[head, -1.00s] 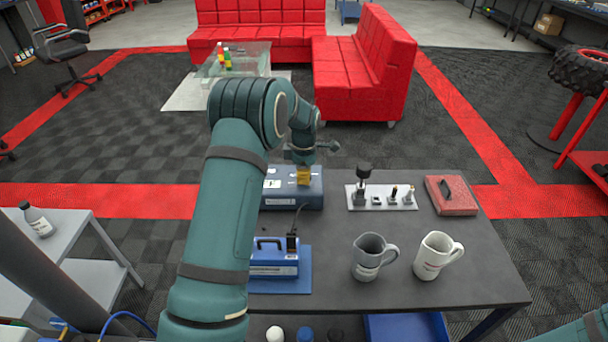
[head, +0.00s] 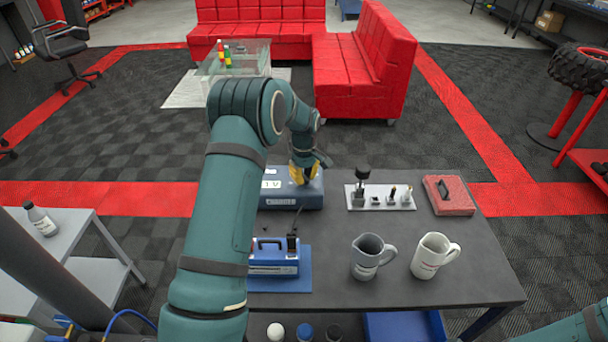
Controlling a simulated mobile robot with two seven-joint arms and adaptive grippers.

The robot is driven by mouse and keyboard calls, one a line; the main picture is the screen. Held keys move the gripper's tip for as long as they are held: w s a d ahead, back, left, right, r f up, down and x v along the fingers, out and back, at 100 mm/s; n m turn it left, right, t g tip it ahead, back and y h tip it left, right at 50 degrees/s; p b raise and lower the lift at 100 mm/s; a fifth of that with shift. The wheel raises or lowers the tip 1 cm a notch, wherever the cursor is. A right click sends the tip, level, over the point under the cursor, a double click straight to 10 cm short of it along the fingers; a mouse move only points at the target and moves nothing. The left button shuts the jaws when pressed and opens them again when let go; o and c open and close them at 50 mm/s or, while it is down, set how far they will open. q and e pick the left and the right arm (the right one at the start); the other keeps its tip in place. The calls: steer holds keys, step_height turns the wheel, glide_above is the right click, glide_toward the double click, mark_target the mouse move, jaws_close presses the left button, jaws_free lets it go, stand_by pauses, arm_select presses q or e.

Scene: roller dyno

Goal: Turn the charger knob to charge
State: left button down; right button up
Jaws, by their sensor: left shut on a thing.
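The charger (head: 290,201) is a dark blue-grey box with a white label, near the back left edge of the dark table. My left gripper (head: 303,181) reaches down onto its top, with yellow fingers shut on the charger knob. The knob is hidden by the fingers, so its pointing direction cannot be seen. My left arm covers the left end of the charger. My right gripper is out of view; only a bit of that arm shows at the bottom right corner.
A blue handled unit (head: 273,263) on a blue mat stands in front of the charger. A grey mug (head: 366,262) and a white mug (head: 428,260) stand front right. A metal tool holder (head: 402,203) and a red case (head: 449,195) are at the back right.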

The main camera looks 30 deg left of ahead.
arm_select(q)
steer(key=m, duration=0.5)
steer(key=shift+s+f+m, duration=0.1)
steer(key=shift+m, duration=0.2)
steer(key=m, duration=0.5)
steer(key=shift+p, duration=0.3)
steer(key=shift+m, duration=0.4)
steer(key=c, duration=1)
jaws_free()
steer(key=shift+o, duration=0.2)
